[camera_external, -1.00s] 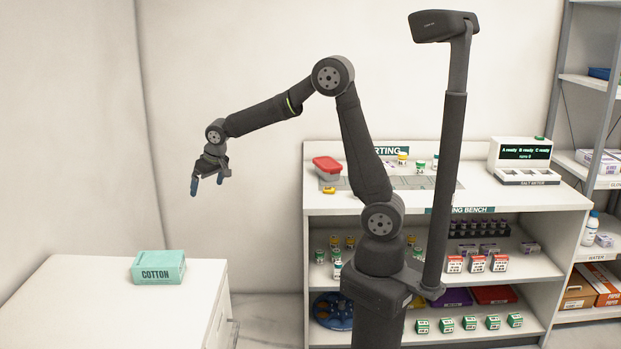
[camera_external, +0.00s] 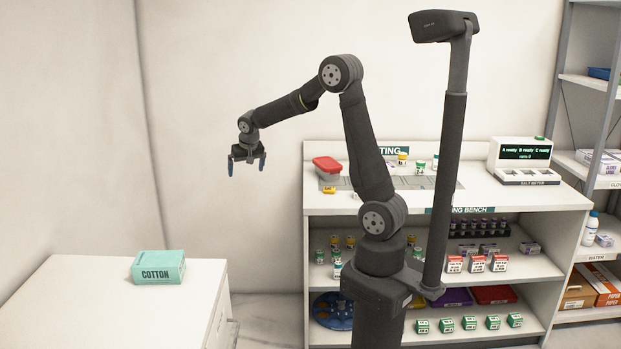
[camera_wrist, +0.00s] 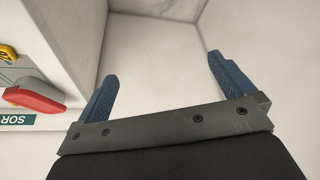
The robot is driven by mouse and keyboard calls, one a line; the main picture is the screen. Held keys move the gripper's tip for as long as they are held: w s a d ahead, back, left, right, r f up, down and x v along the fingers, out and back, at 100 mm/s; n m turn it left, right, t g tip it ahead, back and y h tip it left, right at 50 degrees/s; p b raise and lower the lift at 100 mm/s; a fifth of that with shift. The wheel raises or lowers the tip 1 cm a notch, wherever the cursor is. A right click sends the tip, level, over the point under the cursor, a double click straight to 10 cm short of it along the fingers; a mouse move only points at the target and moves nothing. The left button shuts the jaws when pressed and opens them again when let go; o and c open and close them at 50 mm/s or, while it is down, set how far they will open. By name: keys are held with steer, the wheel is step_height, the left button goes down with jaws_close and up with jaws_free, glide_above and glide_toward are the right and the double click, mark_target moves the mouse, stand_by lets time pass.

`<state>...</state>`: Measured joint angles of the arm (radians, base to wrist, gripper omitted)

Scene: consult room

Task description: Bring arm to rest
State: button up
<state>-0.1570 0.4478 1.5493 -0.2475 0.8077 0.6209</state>
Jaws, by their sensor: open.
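My gripper (camera_external: 246,166) hangs in the air between the white cabinet and the sorting bench, its fingers pointing down. Its two blue fingers are spread apart with nothing between them. In the wrist view my gripper (camera_wrist: 165,82) is also open and empty, with pale floor and wall beyond it. My arm is bent, with its elbow raised above the bench.
A teal cotton box (camera_external: 159,267) sits on the white cabinet (camera_external: 90,318) at left. The bench (camera_external: 450,201) holds a red-lidded container (camera_external: 327,167), small bottles and a salt meter (camera_external: 520,160). The red lid (camera_wrist: 35,99) shows in the wrist view. A shelf rack (camera_external: 590,80) stands right.

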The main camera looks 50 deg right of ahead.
steer(key=d+m+h, duration=0.1)
steer(key=d+m, duration=0.2)
steer(key=d, duration=0.9)
steer(key=shift+s+f+g, duration=0.25)
steer(key=shift+s+g, duration=0.15)
